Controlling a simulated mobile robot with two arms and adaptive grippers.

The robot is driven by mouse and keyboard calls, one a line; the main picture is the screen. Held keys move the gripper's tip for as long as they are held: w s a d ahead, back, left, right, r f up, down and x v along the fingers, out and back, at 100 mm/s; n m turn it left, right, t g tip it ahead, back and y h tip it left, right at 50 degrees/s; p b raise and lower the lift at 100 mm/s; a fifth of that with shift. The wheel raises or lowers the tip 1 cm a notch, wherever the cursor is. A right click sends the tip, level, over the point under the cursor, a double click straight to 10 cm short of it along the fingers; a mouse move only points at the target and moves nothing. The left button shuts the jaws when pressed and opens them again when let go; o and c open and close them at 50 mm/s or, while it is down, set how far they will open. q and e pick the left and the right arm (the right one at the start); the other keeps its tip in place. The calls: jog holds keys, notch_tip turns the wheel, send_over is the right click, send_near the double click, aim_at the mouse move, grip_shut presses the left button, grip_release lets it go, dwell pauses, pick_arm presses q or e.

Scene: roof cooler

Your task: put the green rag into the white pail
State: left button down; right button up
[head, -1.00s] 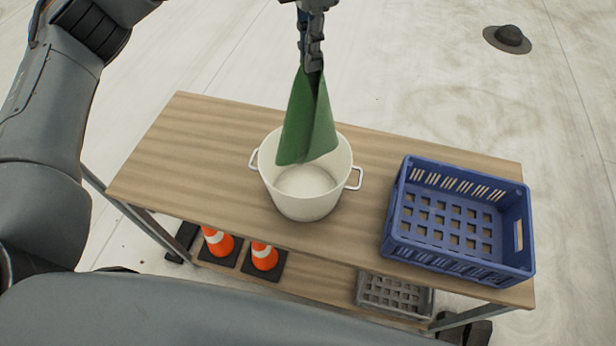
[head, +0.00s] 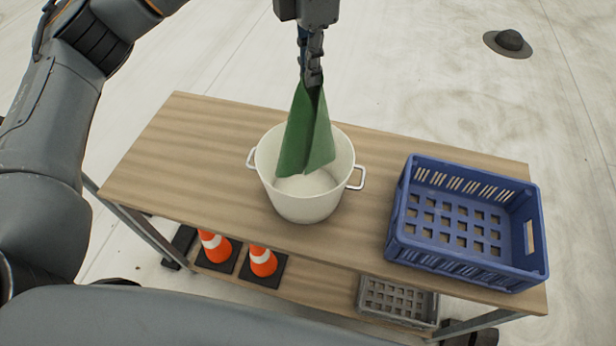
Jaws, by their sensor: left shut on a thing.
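The green rag (head: 306,135) hangs folded from my left gripper (head: 311,80), which is shut on its top end. The rag's lower part hangs inside the mouth of the white pail (head: 310,205), in front of its back wall. The pail stands upright on the wooden table and has a metal handle on each side. The gripper's fingers are above the pail's rim. Whether the rag touches the pail's inside cannot be told. My right gripper is not in view.
A blue crate (head: 463,262) stands empty on the right of the wooden table (head: 185,165). The table's left part is clear. On the lower shelf are two orange cones (head: 263,262) and a grey crate (head: 398,300). A dark round fitting (head: 508,42) is on the floor behind.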

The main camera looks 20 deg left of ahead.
pick_arm(q)
notch_tip(320, 180, down, 19)
jog(key=b, duration=1.5)
dwell(1.6)
jog(key=shift+f, duration=0.2)
jog(key=f+b, duration=0.1)
jog(key=a+f+b, duration=0.1)
jog(key=w+f+b, duration=0.1)
jog(key=shift+a+f, duration=0.2)
jog(key=shift+f, duration=0.2)
dwell(0.7)
jog(key=shift+c, duration=1)
grip_release()
